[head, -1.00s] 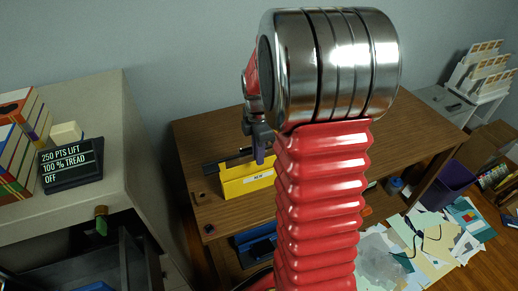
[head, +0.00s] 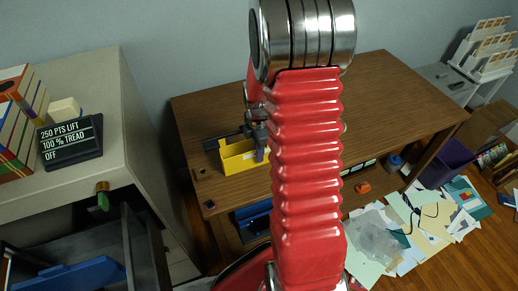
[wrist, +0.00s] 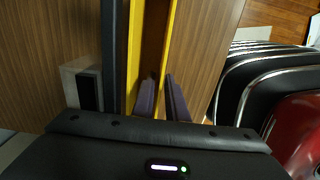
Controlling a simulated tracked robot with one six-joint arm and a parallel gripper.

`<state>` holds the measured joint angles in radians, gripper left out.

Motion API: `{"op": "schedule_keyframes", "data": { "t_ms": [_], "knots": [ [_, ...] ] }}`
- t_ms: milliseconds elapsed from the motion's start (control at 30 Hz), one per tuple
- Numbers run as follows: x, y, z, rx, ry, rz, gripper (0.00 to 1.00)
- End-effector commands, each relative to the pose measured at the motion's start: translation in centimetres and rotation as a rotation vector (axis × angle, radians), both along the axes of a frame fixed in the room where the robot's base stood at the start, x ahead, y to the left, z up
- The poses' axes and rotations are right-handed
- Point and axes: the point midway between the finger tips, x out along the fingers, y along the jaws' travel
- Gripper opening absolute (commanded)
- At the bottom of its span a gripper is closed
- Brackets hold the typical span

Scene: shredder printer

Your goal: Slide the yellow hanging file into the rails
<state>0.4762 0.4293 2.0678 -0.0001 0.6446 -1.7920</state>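The yellow hanging file (head: 238,160) stands upright on the brown desk (head: 385,95), near its left end. My gripper (head: 261,152) reaches down at the file's right part in the head view. In the wrist view, the two dark fingers (wrist: 162,95) stand on either side of one yellow wall of the file (wrist: 167,50). The gap between them is narrow, and I cannot tell whether they press on the wall. A dark rail (head: 224,138) lies behind the file; a long dark bar, probably a rail, also runs beside it in the wrist view (wrist: 111,50). My arm hides part of the desk.
A cabinet (head: 105,100) with an open drawer stands at left. A blue object (head: 252,219) is below. Papers (head: 375,238) and a purple bin (head: 448,160) are at right. The desk's right half is clear.

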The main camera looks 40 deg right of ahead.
Motion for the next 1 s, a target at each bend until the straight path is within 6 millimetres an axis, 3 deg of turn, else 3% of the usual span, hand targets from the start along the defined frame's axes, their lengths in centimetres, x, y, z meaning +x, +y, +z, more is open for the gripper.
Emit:
{"op": "schedule_keyframes", "data": {
  "t_ms": [200,400,1000],
  "knots": [
    [0.01,0.02,0.00,0.000,0.000,0.000,0.12],
    [0.01,0.03,0.02,0.000,0.000,0.001,0.00],
    [0.07,0.01,0.65,0.000,-0.001,0.001,0.00]
  ]
}}
